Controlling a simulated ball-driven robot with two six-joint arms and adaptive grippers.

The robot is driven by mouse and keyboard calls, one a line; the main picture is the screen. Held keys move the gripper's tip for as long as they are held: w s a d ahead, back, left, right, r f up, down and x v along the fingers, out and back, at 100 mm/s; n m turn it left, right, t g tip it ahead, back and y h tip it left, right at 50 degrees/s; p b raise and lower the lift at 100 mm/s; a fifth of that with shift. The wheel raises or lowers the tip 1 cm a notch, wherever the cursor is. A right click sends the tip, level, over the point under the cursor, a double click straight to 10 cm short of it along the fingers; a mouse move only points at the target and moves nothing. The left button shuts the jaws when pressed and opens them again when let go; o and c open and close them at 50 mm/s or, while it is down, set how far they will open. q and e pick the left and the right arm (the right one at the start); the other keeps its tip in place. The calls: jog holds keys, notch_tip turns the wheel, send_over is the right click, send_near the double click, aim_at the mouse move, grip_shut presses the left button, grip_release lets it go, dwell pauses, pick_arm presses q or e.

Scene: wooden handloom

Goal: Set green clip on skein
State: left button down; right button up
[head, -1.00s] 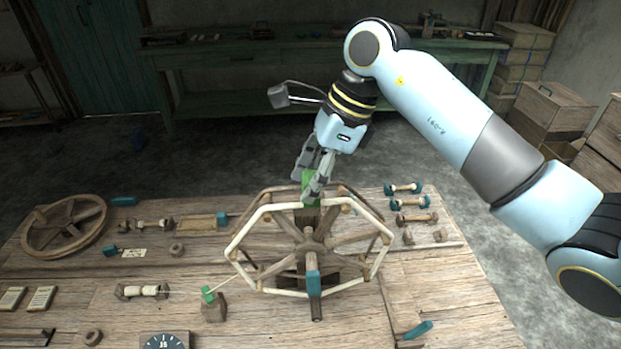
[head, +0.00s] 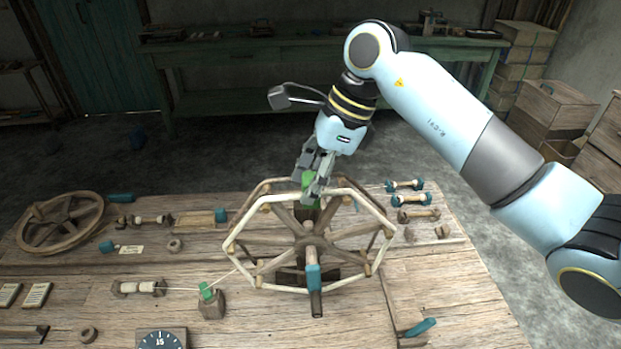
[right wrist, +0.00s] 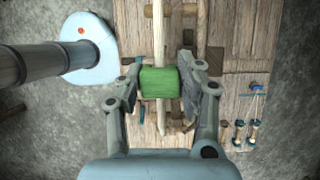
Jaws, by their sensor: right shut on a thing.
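The skein is pale yarn around the rim of a six-sided wooden reel (head: 241,222) on the table. My right gripper (head: 314,178) is over the reel's far upper side, pointing down. Its fingers are shut on the green clip (head: 308,182), which they partly hide in the head view. In the right wrist view the green clip (right wrist: 160,82) lies between the two fingers. A pale strip of the reel or skein (right wrist: 160,38) shows above and below the clip, in line with it. I cannot tell whether the clip touches the yarn. My left gripper is not in view.
A small wooden block (head: 212,306) with a green top stands left of the reel, a thread running from it. A dial (head: 160,341) is at the front edge. A spoked wheel (head: 60,222) and several bobbins (head: 416,214) lie around. The right front table is mostly clear.

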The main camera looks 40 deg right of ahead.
jog(key=shift+f, duration=0.15)
jog(key=o, duration=1.2)
jog(key=shift+c, duration=0.2)
jog(key=shift+r+p, duration=2.05)
jog(key=shift+r, duration=1.55)
jog(key=shift+f, duration=0.1)
